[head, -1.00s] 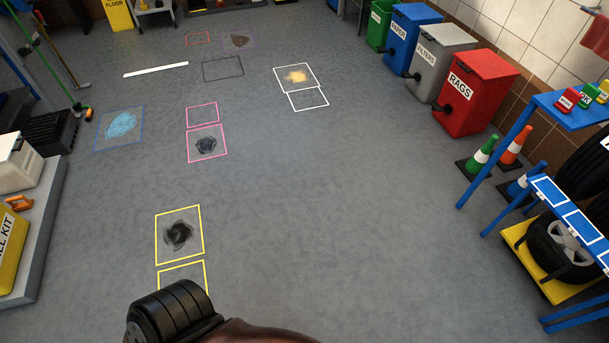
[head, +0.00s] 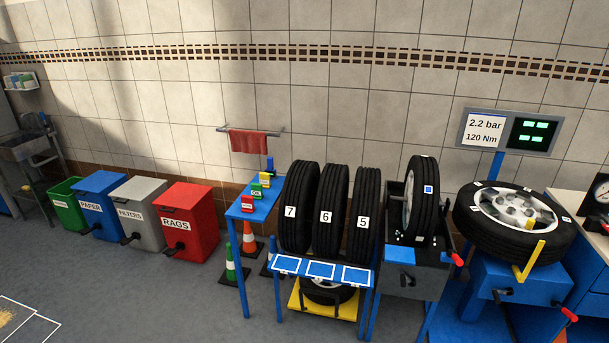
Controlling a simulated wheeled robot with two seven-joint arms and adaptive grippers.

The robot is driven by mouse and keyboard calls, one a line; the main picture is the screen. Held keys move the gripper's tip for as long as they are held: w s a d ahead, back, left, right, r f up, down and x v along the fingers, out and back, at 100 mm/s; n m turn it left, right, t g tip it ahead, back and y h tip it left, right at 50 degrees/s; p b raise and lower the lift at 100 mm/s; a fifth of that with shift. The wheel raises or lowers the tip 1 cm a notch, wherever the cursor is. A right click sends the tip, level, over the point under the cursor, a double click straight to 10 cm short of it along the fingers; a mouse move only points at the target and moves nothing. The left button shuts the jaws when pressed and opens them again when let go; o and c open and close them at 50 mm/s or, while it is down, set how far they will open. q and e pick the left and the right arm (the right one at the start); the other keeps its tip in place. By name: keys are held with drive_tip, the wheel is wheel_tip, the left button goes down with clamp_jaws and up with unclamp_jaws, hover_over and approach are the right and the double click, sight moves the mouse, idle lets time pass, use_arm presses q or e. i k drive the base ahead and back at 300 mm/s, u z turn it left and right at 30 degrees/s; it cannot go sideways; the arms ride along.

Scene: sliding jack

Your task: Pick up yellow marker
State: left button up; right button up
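A small yellow block (head: 264,179), which looks like the yellow marker, stands on the narrow blue table (head: 241,213) by the wall. It is in a row with a green block (head: 256,191) and a red block (head: 248,203) nearer the table's front, and a blue block (head: 270,166) behind it. The blocks look like small stands with labels; the yellow one's label is too small to read. Neither of my grippers is in view.
Right of the table stand numbered tires (head: 326,210) behind a blue shelf with white-outlined squares (head: 320,270). Cones (head: 232,262) stand by the table legs. Left are bins, the red one labelled RAGS (head: 188,220). The floor (head: 150,295) in front is clear.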

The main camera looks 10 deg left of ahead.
sight(265, 177)
drive_tip(key=i, duration=0.85)
drive_tip(key=u, duration=0.2)
